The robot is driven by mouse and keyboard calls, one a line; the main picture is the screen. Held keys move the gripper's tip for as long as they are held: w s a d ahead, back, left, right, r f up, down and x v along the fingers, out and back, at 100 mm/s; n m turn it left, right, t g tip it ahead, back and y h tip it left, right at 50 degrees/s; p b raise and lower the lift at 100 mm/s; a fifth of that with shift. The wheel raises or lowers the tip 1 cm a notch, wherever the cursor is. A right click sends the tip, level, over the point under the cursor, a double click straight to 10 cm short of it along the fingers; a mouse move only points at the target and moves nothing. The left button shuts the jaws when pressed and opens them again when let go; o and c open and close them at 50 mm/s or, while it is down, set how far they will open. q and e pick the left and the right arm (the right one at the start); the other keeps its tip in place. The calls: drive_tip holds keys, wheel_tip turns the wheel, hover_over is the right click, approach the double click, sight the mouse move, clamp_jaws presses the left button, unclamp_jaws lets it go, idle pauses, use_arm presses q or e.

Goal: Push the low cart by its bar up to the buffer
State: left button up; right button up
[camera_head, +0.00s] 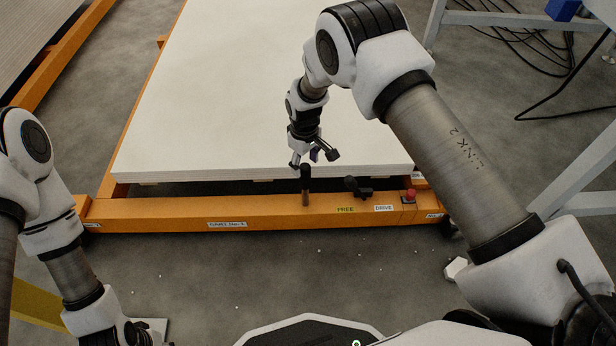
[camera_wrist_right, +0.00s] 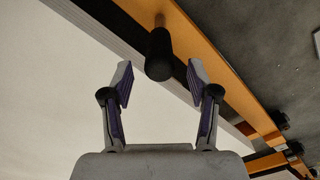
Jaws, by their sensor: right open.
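The low cart's orange front beam (camera_head: 270,212) runs across the middle of the head view, below a stack of white boards (camera_head: 240,90). A short upright post with a black grip (camera_head: 306,172) stands on the beam. My right gripper (camera_head: 314,158) is open just above and behind this grip. In the right wrist view the black grip (camera_wrist_right: 160,55) lies between and slightly beyond the spread fingertips (camera_wrist_right: 160,78), with no contact visible. My left gripper (camera_head: 140,333) is low at the left bottom edge, and its fingers are not clear. I cannot make out the buffer.
A black lever (camera_head: 358,187) sits by the FREE and DRIVE labels, with a red button (camera_head: 409,195) to its right. Another orange frame (camera_head: 60,65) stands at left. Cables (camera_head: 560,75) and grey legs (camera_head: 585,160) are at right. The floor before the beam is mostly clear.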

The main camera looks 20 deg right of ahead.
sight(305, 173)
wheel_tip(305, 173, down, 5)
drive_tip(key=shift+f+b, duration=0.1)
drive_tip(key=shift+b, duration=0.65)
